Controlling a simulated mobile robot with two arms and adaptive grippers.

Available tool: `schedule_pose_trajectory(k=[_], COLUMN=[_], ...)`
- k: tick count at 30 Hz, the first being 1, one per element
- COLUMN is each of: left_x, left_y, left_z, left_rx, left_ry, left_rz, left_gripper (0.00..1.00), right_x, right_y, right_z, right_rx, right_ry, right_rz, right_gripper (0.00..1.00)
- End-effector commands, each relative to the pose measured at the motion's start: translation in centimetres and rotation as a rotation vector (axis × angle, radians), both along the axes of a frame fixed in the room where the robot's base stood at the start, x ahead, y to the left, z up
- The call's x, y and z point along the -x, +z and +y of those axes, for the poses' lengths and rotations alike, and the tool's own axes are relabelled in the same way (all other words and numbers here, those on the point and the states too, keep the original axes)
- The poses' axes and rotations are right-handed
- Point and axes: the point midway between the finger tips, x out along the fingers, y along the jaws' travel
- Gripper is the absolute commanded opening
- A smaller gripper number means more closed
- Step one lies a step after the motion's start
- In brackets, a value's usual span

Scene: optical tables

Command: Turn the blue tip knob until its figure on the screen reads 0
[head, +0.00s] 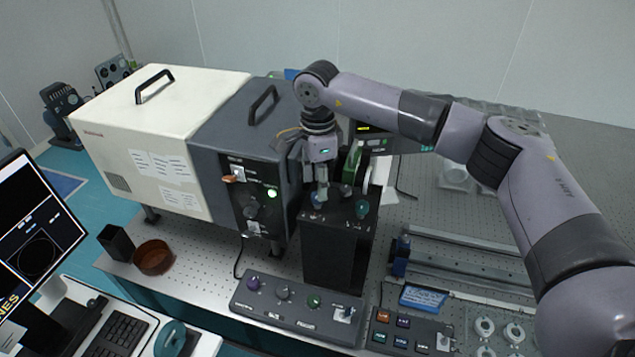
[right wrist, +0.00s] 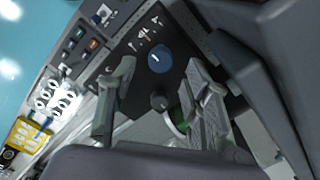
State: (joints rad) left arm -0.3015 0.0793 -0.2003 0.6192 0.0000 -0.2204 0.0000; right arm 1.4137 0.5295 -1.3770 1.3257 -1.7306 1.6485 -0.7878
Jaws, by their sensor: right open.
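The blue knob (right wrist: 160,58) shows in the right wrist view on a dark panel, apart from both fingers and seen in the gap between them. The head view shows this panel as the top of a black box (head: 331,262); my gripper covers part of it, so I cannot tell the blue knob there for sure. My right gripper (head: 320,192) points down over the box top, open and empty. A monitor (head: 38,215) at the left shows a circle; its figures are too small to read. My left gripper is not in view.
A teal knob (head: 361,208) stands at the box top's right. A dark knob (right wrist: 160,101) sits near the blue one. A grey and white instrument (head: 160,130) stands close at left. A knob console (head: 290,308) and a button box (head: 408,335) lie in front.

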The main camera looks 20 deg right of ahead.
Motion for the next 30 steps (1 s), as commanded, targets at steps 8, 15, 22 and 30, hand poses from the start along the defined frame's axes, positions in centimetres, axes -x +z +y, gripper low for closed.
schedule_pose_trajectory(k=[8,15,22,30], left_x=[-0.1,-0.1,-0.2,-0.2], left_y=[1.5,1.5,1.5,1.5], left_z=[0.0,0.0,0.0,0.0], left_rx=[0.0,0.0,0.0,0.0], left_ry=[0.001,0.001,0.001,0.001], left_rz=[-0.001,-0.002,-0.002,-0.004], left_gripper=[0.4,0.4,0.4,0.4], right_x=[0.0,0.0,0.0,0.0], right_y=[-3.0,-3.5,-3.4,-3.4], right_z=[0.1,0.1,0.1,0.1], right_rx=[-0.001,-0.001,-0.001,-0.001], right_ry=[0.001,0.001,0.001,0.001], right_rz=[0.001,0.0,0.0,0.0], right_gripper=[0.45,0.45,0.35,0.17])
